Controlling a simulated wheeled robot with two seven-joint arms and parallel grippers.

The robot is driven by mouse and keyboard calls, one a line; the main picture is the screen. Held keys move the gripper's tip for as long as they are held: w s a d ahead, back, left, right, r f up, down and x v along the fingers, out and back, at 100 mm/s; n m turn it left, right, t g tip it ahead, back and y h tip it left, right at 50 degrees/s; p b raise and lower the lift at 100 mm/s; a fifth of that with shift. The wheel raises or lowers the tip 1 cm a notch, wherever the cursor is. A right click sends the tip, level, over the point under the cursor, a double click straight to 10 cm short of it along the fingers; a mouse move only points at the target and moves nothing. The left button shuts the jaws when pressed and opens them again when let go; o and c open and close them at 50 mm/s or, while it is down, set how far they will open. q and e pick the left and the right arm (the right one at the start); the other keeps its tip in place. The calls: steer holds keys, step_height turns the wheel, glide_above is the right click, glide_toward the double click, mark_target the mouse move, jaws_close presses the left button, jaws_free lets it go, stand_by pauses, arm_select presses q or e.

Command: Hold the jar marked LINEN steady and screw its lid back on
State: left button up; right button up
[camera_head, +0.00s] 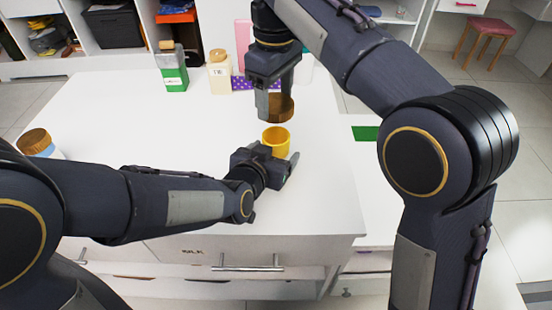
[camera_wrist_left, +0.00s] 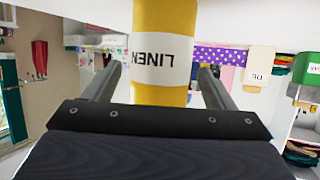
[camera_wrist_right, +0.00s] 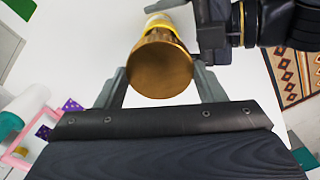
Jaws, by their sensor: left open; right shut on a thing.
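The yellow LINEN jar (camera_head: 277,138) stands upright and open-topped near the front right of the white table. Its white label (camera_wrist_left: 165,58) reads upside down in the left wrist view. My left gripper (camera_head: 272,163) is low at the jar, open, with a finger on each side and gaps between fingers and jar. My right gripper (camera_head: 274,100) points down above the jar, shut on the brown lid (camera_head: 281,108). The lid is apart from the jar, a little above its mouth. In the right wrist view the lid (camera_wrist_right: 160,70) hides part of the jar.
A brown-lidded jar (camera_head: 36,142) stands at the left. A green and white container (camera_head: 172,72), a cream jar (camera_head: 219,72) and a purple dotted item (camera_head: 241,84) stand along the back. The table's middle is clear. A drawer handle (camera_head: 247,267) is below the front edge.

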arm_select(q)
steer(key=shift+x, duration=0.85)
steer(key=c, duration=1.5)
steer(key=shift+o, duration=0.2)
arm_select(e)
steer(key=shift+f, duration=2.45)
steer(key=shift+f, duration=0.15)
